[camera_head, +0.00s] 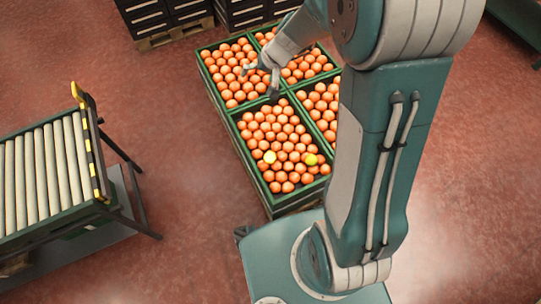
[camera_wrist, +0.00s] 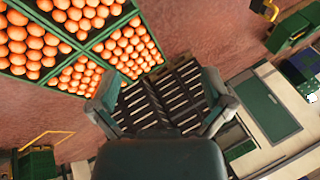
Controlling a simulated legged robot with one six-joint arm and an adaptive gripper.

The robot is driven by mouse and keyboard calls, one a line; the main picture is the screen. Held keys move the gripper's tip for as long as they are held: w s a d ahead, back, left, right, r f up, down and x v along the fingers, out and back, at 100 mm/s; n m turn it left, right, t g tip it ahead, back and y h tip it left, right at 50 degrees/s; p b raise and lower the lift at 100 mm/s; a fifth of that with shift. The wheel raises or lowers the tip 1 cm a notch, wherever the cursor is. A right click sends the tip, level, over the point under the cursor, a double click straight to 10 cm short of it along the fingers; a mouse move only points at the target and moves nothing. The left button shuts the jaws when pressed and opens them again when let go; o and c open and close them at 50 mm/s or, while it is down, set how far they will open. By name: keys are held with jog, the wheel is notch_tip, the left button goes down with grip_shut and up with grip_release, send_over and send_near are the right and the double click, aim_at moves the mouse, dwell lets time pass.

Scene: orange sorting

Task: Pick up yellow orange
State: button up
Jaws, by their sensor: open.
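Two yellowish fruits lie among the oranges in the near crate (camera_head: 245,155) in the head view. One is a pale yellow orange (camera_head: 269,157) on the left side. My gripper (camera_head: 262,83) is above the crates, near the edge between the far left and near left crates, and is apart from both yellow fruits. In the wrist view my gripper (camera_wrist: 160,100) is open and empty, its two fingers spread wide. I see no yellow fruit in the wrist view.
Several green crates of oranges (camera_wrist: 75,50) stand together as one block. A roller conveyor (camera_head: 45,175) with a yellow-marked rail stands at the left. Dark stacked crates (camera_head: 165,18) stand behind. Red floor (camera_head: 180,200) is free between conveyor and crates.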

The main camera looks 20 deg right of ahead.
jog(key=w+f+m, duration=0.1)
jog(key=w+f, duration=0.3)
jog(key=f, duration=0.6)
jog(key=m+g+h, duration=0.2)
jog(key=m, duration=0.2)
send_near(272, 156)
jog(key=f, duration=0.2)
jog(key=x, duration=1)
jog(key=shift+w+a+f, duration=0.15)
jog(key=shift+w+a, duration=0.1)
jog(key=shift+a, duration=0.05)
jog(key=c, duration=1)
